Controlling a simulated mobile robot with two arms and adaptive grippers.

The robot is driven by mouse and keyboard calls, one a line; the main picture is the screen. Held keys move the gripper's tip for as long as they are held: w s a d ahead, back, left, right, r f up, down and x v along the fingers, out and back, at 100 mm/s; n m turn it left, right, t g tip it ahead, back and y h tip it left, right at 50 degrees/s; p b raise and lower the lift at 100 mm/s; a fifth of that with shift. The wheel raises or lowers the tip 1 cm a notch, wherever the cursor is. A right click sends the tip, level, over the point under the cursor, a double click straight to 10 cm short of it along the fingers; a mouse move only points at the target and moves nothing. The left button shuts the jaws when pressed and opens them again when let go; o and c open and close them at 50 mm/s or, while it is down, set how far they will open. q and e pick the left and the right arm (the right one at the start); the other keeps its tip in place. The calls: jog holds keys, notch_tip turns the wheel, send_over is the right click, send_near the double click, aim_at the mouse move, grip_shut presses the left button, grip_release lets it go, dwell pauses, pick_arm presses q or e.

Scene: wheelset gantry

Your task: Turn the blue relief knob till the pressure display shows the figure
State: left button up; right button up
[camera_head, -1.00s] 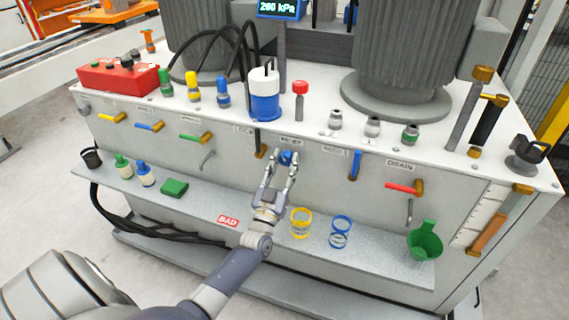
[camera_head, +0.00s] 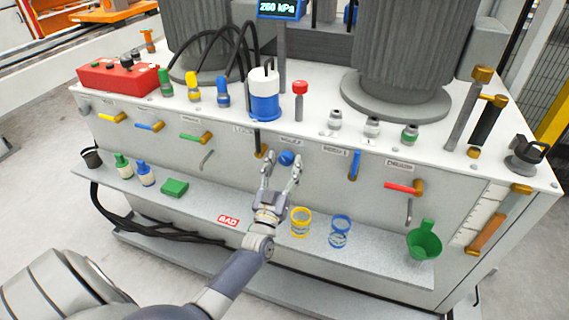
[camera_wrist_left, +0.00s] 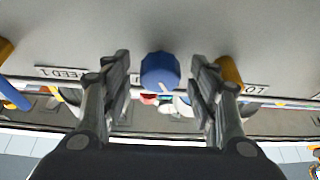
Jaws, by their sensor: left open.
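The blue relief knob (camera_head: 286,158) sits on the front panel of the grey cabinet, under a small label. In the left wrist view the knob (camera_wrist_left: 160,71) shows a pale pointer line on its face, pointing down and slightly right. My left gripper (camera_head: 281,172) is open and empty, its fingertips just below and in front of the knob. In the wrist view the left gripper's fingers (camera_wrist_left: 162,80) stand apart on either side of the knob, with gaps and no contact visible. The pressure display (camera_head: 279,8) at the top reads about 260 kPa. My right gripper is not in view.
A blue-handled lever (camera_head: 355,164) is right of the knob, and a brass-ended lever (camera_head: 262,150) is close on its left. Below, the shelf (camera_head: 385,262) holds yellow rings (camera_head: 301,222), blue rings (camera_head: 340,231) and a green funnel (camera_head: 424,240).

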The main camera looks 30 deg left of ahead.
pick_arm(q)
jog(key=v, duration=1.1)
jog(key=shift+s, duration=0.2)
jog(key=shift+d+f, duration=0.1)
